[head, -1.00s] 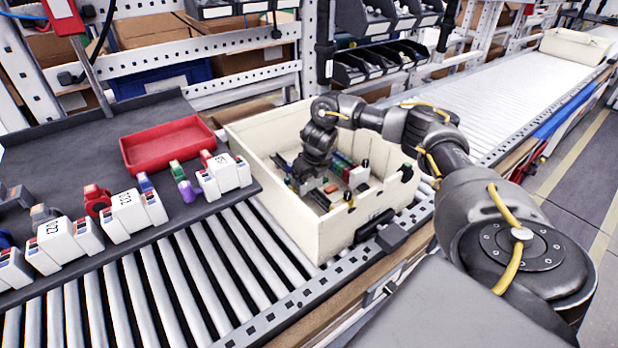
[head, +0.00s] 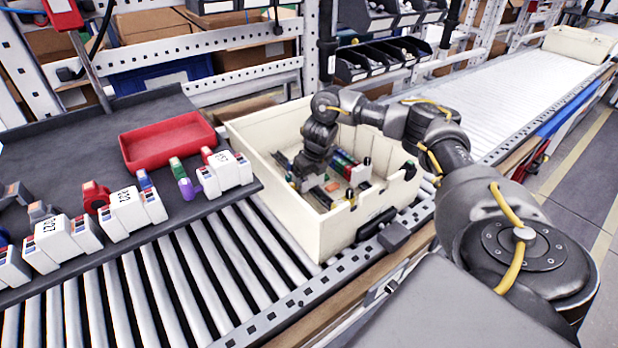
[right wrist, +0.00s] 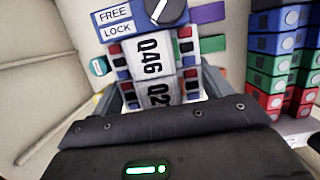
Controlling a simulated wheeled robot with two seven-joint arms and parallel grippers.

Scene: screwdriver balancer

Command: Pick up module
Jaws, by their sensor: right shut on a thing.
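My right gripper (head: 312,178) reaches down into the cream bin (head: 290,222), at its left part. In the right wrist view, a white module (right wrist: 160,92) marked "02" with a partly hidden ending sits between the dark fingers, and the gripper is shut on it. Just beyond it is another white module marked "046" (right wrist: 150,52), with red and blue side blocks. In the head view my gripper and wrist hide most of the held module. My left gripper is not seen.
Stacked blue, green and red blocks (right wrist: 270,70) stand right of the held module. A "FREE/LOCK" label with a knob (right wrist: 165,10) lies beyond. A dark tray (head: 70,140) with a red tray (head: 168,143) and several white modules (head: 130,212) is left of the bin.

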